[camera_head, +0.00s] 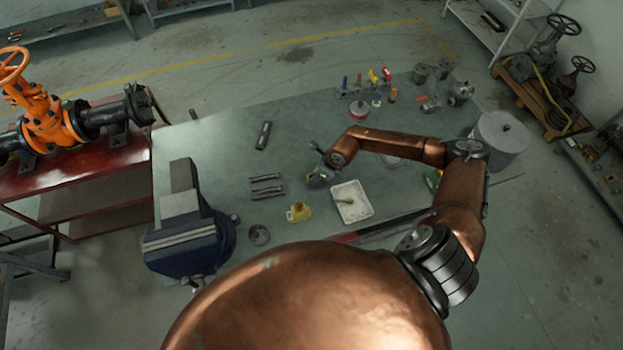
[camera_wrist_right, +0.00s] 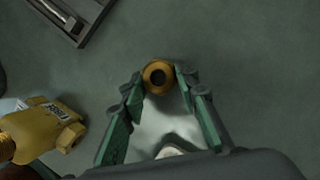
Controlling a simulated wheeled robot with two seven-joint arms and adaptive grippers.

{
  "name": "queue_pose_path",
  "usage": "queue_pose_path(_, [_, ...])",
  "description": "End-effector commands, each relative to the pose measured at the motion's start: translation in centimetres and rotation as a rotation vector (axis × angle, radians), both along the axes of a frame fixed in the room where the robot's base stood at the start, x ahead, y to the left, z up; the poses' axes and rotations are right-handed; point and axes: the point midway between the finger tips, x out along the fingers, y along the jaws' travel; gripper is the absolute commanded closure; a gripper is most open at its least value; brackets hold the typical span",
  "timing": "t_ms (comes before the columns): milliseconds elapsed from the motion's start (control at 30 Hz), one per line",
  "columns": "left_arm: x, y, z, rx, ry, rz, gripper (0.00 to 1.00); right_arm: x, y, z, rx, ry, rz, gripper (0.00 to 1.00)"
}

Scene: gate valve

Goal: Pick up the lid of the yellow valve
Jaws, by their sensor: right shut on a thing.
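The yellow valve (camera_head: 299,214) sits on the green-grey workbench (camera_head: 215,150), left of a white tray. It also shows at the left edge of the right wrist view (camera_wrist_right: 32,132), with a threaded end and a label. My right gripper (camera_head: 316,181) is above the bench, just up and right of the valve in the head view. In the right wrist view its green fingertips (camera_wrist_right: 159,78) are shut on the round brass-yellow lid (camera_wrist_right: 158,76), which has a dark hole in the middle. The lid is not distinguishable in the head view. My left gripper is not in view.
Several tools (camera_head: 365,85) stand at the far side. The bench's left-middle has free room.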

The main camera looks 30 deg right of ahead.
Motion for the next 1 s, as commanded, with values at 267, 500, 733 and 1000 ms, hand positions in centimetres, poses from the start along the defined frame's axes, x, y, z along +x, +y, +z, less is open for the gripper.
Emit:
queue_pose_path(267, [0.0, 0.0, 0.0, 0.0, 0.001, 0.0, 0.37, 0.0, 0.0, 0.0, 0.001, -0.001, 0.0, 0.96])
queue_pose_path(500, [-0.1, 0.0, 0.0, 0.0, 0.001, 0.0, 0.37, 0.1, -0.1, 0.9, -0.001, -0.001, 0.0, 0.96])
queue_pose_path(733, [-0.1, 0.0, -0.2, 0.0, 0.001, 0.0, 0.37, -1.0, 0.0, 4.3, -0.003, 0.0, 0.002, 0.96])
queue_pose_path(1000, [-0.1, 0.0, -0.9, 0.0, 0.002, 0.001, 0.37, -6.9, 0.4, 9.6, -0.004, 0.003, 0.004, 0.96])
